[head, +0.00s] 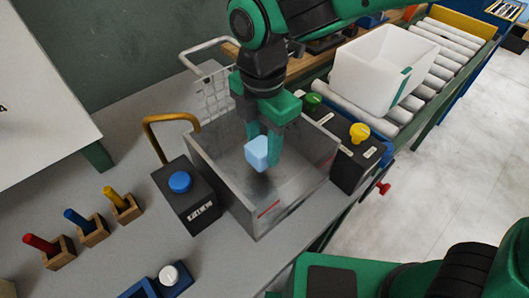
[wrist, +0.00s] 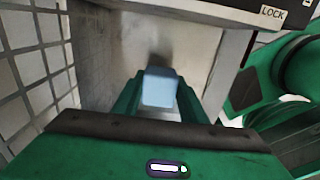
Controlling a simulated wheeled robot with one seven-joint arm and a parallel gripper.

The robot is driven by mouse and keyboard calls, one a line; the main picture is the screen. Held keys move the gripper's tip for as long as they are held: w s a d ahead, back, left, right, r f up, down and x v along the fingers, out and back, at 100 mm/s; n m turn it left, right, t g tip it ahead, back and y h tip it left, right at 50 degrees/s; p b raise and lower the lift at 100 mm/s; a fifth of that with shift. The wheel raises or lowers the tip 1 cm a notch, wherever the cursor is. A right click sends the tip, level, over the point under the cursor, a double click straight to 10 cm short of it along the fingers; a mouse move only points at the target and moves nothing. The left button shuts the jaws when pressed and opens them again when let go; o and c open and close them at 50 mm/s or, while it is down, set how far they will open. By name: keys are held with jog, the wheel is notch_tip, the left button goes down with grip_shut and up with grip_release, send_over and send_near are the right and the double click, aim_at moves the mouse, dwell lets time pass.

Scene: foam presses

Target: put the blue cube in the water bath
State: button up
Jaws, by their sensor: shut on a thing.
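The light blue cube (head: 258,153) is held between the fingers of my gripper (head: 262,140) in the head view. It also shows between the green fingers in the wrist view (wrist: 160,87). My gripper is shut on it and points down into the open grey metal bath (head: 215,165). The cube is below the rim level or near it, above the bath floor; I cannot tell its exact height. Whether there is water in the bath I cannot tell.
A wire basket (head: 215,95) stands at the bath's back. A black box with a blue button (head: 180,182) is to its left, one with a yellow knob (head: 359,133) to its right. A white bin (head: 375,68) sits on the roller conveyor. Colored pegs (head: 75,217) stand at left.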

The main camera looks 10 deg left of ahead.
aim_at(264, 158)
jog(key=shift+f, duration=1.9)
jog(key=o, duration=1.1)
jog(key=shift+f, duration=0.1)
notch_tip(264, 158, up, 12)
jog(key=shift+r, duration=0.15)
